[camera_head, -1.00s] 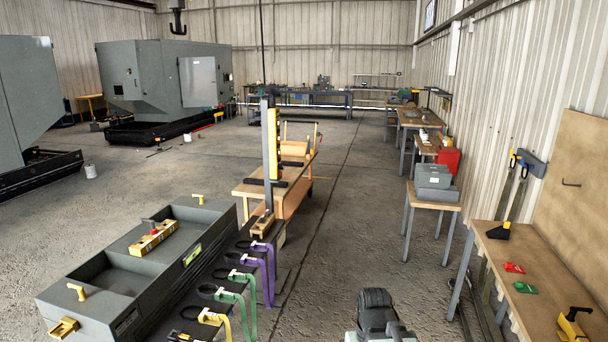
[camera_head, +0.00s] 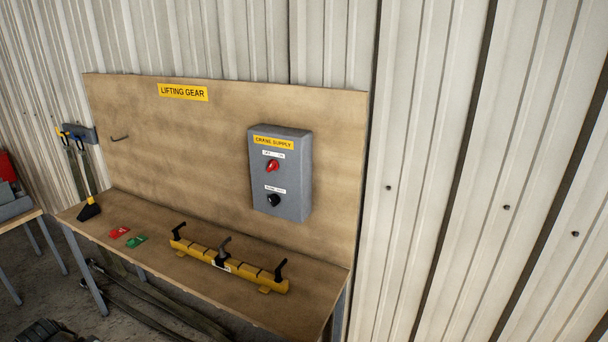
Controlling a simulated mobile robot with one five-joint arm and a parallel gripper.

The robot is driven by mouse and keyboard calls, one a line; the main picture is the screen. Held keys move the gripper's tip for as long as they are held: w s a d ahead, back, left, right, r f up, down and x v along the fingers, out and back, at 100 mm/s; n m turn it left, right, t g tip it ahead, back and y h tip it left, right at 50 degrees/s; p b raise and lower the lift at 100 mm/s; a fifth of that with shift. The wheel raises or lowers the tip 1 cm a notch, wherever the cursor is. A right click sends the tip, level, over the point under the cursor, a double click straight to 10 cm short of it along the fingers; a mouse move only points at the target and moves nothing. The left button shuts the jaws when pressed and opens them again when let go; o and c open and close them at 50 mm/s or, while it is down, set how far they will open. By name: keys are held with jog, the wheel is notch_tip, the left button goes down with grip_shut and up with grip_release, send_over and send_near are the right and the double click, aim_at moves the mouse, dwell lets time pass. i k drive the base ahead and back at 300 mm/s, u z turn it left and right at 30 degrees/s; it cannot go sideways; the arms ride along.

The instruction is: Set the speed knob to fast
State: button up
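A grey control box (camera_head: 280,206) labelled CRANE SUPPLY is mounted on the right part of a brown board. It carries a red knob (camera_head: 272,165) above and a black knob (camera_head: 274,200) below. Each knob has a small white label over it, too small to read surely, so I cannot tell which way the black knob is set. A dark part at the bottom left edge may be my arm. My gripper's fingers are not visible.
The board (camera_head: 190,140), marked LIFTING GEAR, stands behind a wooden bench (camera_head: 190,285). On the bench lie a yellow bar (camera_head: 225,264) with black hooks, a red tag (camera_head: 119,232) and a green tag (camera_head: 137,240). A corrugated wall (camera_head: 470,170) fills the right.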

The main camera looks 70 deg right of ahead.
aim_at(275, 199)
jog(key=z, duration=0.15)
jog(key=i, duration=0.9)
jog(key=u, duration=0.4)
